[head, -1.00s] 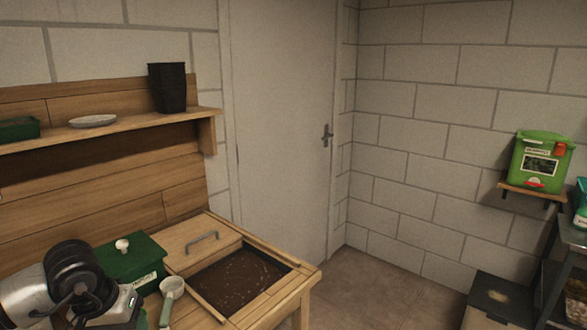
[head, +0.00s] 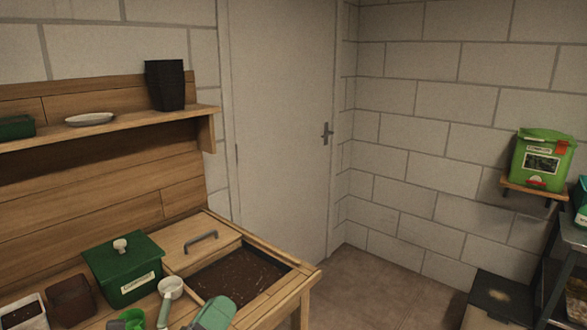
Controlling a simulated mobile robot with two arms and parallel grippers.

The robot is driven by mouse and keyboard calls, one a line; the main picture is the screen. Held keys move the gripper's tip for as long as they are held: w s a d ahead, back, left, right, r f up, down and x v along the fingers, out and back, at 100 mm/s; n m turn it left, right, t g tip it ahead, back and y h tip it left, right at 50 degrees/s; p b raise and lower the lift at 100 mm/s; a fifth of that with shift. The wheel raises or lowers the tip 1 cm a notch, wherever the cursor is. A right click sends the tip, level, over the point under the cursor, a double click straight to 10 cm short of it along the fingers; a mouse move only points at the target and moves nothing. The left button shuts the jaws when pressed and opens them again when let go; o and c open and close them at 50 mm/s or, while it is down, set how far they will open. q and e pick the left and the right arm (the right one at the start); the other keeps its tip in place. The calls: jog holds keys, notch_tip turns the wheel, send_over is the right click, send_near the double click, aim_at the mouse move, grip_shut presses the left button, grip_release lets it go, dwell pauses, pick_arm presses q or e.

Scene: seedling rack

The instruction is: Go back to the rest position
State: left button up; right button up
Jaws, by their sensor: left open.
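A pale green and grey shape, which looks like part of my left gripper (head: 213,313), shows at the bottom edge. It is over the front of the wooden bench, just right of a scoop (head: 171,289). Its lower part is cut off by the frame, and I see nothing held in it. My right gripper is not in view.
On the bench (head: 190,230) are a green lidded box (head: 125,268), a brown pot (head: 72,298), a white-rimmed tray (head: 22,312), a green pot (head: 130,320) and a soil-filled recess (head: 240,277). A shelf (head: 110,125) holds stacked black pots (head: 165,85).

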pick_arm(q)
jog(key=s+a+f+n+g+y, duration=0.2)
jog(key=a+f+n+y, duration=0.2)
jog(key=f+n+y, duration=0.45)
jog(key=s+a+f+n+g+y, duration=0.2)
jog(key=a+f+n+g+y, duration=0.25)
jog(key=n, duration=0.75)
jog(key=s+f+n+g+h, duration=0.1)
jog(key=s+f+n+g, duration=0.85)
jog(key=s+f, duration=0.5)
notch_tip(320, 180, down, 24)
jog(key=s+g, duration=0.1)
jog(key=s, duration=0.2)
jog(key=s+a+f, duration=0.1)
jog(key=s+f, duration=0.7)
jog(key=s+a+f+g, duration=0.1)
jog(key=s+a+f, duration=0.1)
jog(key=s+f, duration=0.6)
jog(key=shift+a+f, duration=0.25)
jog(key=shift+f, duration=0.3)
